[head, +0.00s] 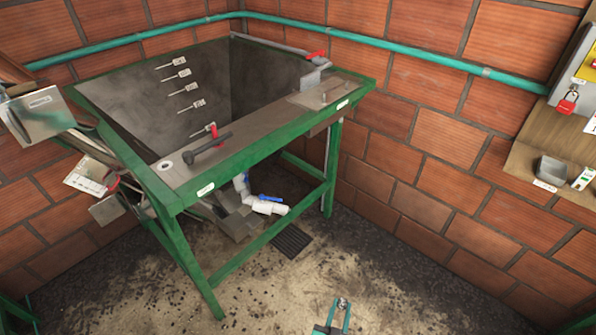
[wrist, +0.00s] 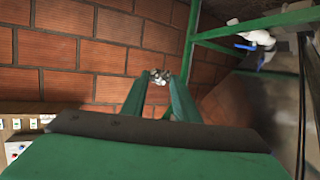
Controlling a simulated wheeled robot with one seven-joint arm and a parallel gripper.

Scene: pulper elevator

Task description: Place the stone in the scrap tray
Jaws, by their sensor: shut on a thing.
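My gripper (head: 340,314) is low in the head view, over the floor in front of the green-framed tank. Its green fingers are shut on a small grey stone (head: 343,303) at their tips. In the wrist view the stone (wrist: 159,76) shows between the fingertips of my gripper (wrist: 159,82), with brick wall behind it.
The green-framed tank (head: 268,137) with red-handled fittings stands left of centre. White pipework with a blue-handled valve (head: 268,207) is beneath it. A red padlock (head: 568,101) hangs above the tray. The floor (head: 390,285) right of the tank is clear, apart from a dark drain grate (head: 292,241).

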